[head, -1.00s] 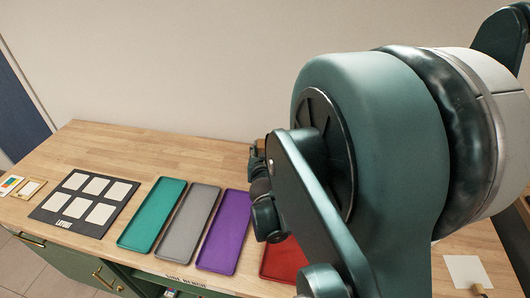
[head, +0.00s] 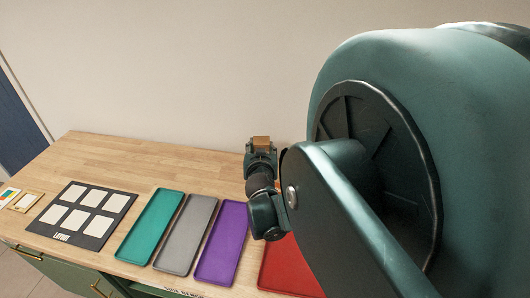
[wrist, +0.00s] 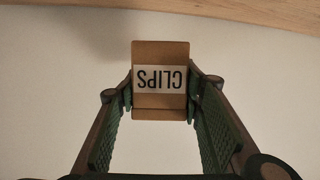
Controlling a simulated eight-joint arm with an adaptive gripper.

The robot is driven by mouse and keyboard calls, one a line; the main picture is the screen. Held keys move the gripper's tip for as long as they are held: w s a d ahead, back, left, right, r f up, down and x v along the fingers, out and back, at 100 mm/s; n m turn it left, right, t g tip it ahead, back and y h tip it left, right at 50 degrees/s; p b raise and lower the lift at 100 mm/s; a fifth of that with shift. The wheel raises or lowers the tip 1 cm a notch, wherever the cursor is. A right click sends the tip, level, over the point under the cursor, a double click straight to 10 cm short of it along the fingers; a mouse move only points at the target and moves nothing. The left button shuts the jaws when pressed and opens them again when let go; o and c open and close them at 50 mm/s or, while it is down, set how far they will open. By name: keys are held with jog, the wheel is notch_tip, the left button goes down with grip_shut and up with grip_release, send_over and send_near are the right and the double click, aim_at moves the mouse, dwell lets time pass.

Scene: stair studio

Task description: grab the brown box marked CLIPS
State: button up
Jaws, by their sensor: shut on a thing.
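The brown box marked CLIPS (wrist: 160,105) is between the two green fingers of my gripper (wrist: 160,97) in the wrist view. Its white label reads upside down there. The fingers touch its left and right sides. In the head view the box (head: 261,142) shows as a small brown block at the tip of my gripper (head: 261,148), in front of the bare wall and above the back of the worktop. The box appears held clear of the worktop. My arm hides much of the right side of the head view.
On the wooden worktop (head: 100,158) lie a teal tray (head: 150,228), a grey tray (head: 186,235), a purple tray (head: 222,243) and a partly hidden red tray (head: 285,270). A dark board with white squares (head: 92,230) lies at left. The worktop's back left is clear.

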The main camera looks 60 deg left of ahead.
aim_at(261, 142)
jog(key=shift+r, duration=1.6)
